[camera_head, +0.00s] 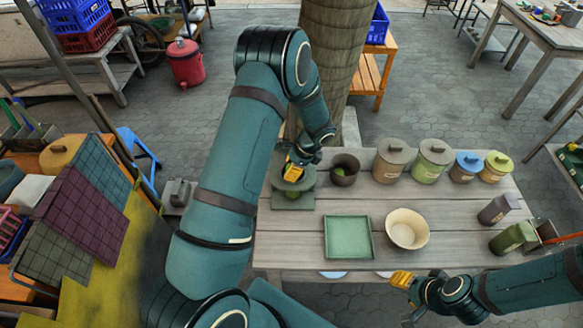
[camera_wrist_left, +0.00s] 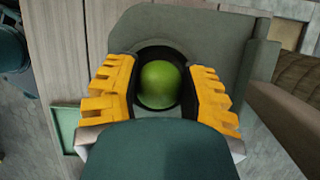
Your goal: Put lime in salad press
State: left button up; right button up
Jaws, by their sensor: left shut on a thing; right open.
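The round green lime (camera_wrist_left: 160,86) is between the yellow fingers of my left gripper (camera_head: 295,173), which is shut on it. The grey-green salad press (camera_head: 279,190) stands at the left end of the table. In the left wrist view, the lime lines up with the press's dark round opening (camera_wrist_left: 160,53). I cannot tell how far it is above or inside that opening. The left gripper covers part of the press in the head view. My right gripper (camera_head: 401,280) is open and empty off the table's front edge.
On the wooden table (camera_head: 460,228) are a dark pot (camera_head: 345,172) with something green inside, a green square tray (camera_head: 348,238) and a cream bowl (camera_head: 407,230). Several lidded jars line the back.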

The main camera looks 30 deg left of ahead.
pick_arm(q)
jog(key=shift+f, duration=0.15)
jog(key=o, duration=1.2)
jog(key=shift+c, duration=0.2)
